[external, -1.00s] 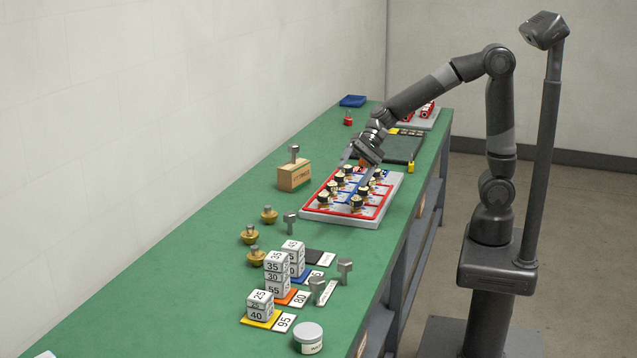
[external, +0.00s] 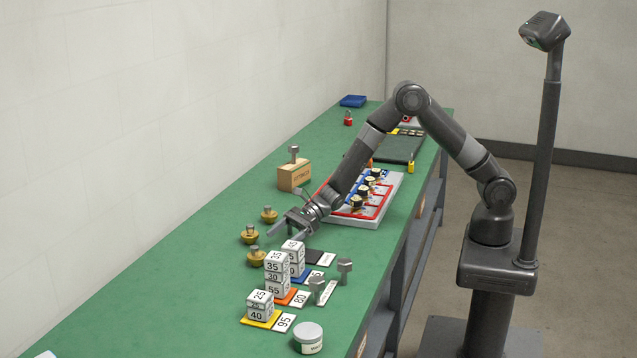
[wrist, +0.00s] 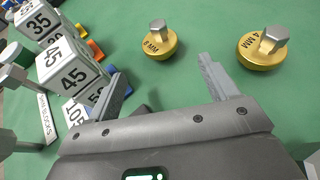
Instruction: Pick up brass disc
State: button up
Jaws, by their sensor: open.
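Three brass discs with grey hexagonal knobs stand on the green bench in the external view: a far one (external: 268,216), a middle one (external: 249,236) and a near one (external: 256,259).
Stacked numbered blocks (external: 276,272) stand close to my gripper; in the wrist view a 45 block (wrist: 73,72) is beside the left finger. Grey metal pieces (external: 345,267) and a white jar (external: 308,338) are nearer the camera. A wooden block (external: 293,176) stands farther back.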

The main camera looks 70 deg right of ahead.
aim_at(261, 254)
jog(key=x, duration=1)
jog(key=shift+w, duration=0.1)
jog(key=shift+c, duration=0.2)
jog(key=c, duration=1.1)
